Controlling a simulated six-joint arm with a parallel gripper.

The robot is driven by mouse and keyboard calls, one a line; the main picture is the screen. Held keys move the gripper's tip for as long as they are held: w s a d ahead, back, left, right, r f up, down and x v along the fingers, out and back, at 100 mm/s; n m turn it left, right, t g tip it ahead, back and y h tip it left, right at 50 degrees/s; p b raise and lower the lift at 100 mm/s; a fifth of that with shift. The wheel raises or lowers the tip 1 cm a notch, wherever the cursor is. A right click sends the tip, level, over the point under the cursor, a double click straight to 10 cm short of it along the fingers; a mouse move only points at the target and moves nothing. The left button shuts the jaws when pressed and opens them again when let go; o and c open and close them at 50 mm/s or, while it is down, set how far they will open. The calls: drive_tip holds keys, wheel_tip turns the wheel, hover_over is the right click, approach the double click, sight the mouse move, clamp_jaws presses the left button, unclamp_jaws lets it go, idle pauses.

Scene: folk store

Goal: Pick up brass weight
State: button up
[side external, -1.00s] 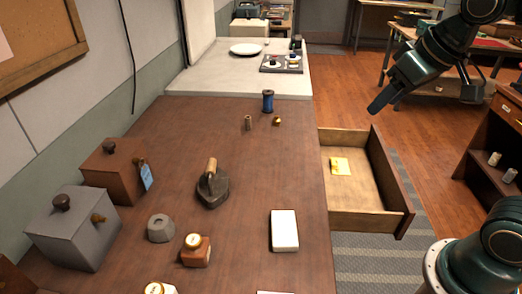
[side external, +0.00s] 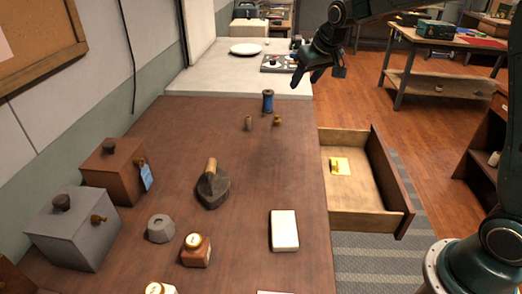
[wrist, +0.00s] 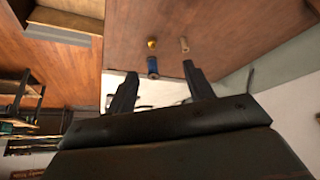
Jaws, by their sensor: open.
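The brass weight (side external: 277,121) is a small gold-coloured piece standing on the brown table near its far right edge. It shows in the wrist view (wrist: 151,44) beyond my fingertips, just past a blue spool (wrist: 152,67). My gripper (side external: 306,77) is open and empty, up beyond the far right corner of the brown table, apart from the weight. In the wrist view the fingers of my gripper (wrist: 160,70) are spread, with the spool seen between their tips.
The blue spool (side external: 268,101) stands close behind the weight, and a small brown cylinder (side external: 248,122) stands to its left. An open drawer (side external: 352,200) juts from the table's right side. A flat iron (side external: 212,186) and white block (side external: 284,231) lie nearer. Table between is clear.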

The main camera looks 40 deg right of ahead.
drive_tip(key=w+d+f, duration=0.4)
drive_tip(key=w+f, duration=0.5)
drive_tip(key=f, duration=0.1)
drive_tip(key=shift+w+d+m, duration=0.15)
drive_tip(key=shift+w+m, duration=0.15)
drive_tip(key=shift+w, duration=0.05)
drive_tip(key=shift+f, duration=0.15)
hover_over(278, 119)
drive_tip(key=s+a, duration=0.1)
drive_tip(key=s, duration=0.2)
drive_tip(key=shift+w+f, duration=0.15)
drive_tip(key=shift+f, duration=3.45)
drive_tip(key=shift+d+x, duration=0.1)
drive_tip(key=shift+x, duration=1.2)
drive_tip(key=shift+d+x, duration=0.15)
drive_tip(key=shift+x, duration=1.15)
